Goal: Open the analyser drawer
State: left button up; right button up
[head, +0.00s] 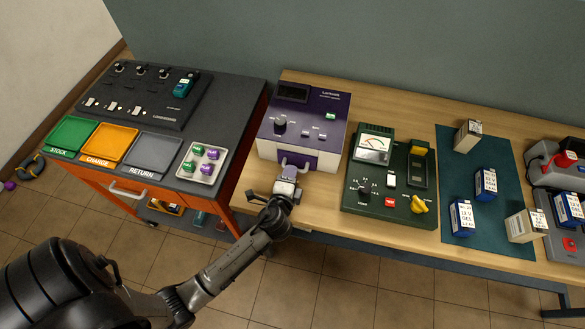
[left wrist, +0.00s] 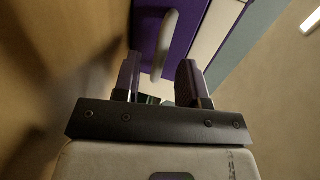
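The analyser (head: 303,118) is a purple and white box on the wooden bench, with its drawer front (head: 322,161) low on the side facing me. A pale curved drawer handle (head: 296,161) stands out from that front, which looks closed. My left gripper (head: 287,178) is right in front of the handle. In the left wrist view its two dark fingers (left wrist: 158,72) are apart, with the handle (left wrist: 166,44) ahead of and roughly between their tips. I cannot tell whether they touch it. My right gripper is in neither view.
A green meter unit (head: 375,170) stands right of the analyser, then a dark mat (head: 464,210) with several batteries. A dark cabinet (head: 226,117) with coloured trays stands to the left. The wooden bench top (head: 330,205) is clear in front of the analyser.

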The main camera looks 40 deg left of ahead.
pick_arm(q)
jog(key=shift+x, duration=1.65)
jog(key=shift+c, duration=0.4)
grip_shut()
jog(key=shift+d, duration=0.1)
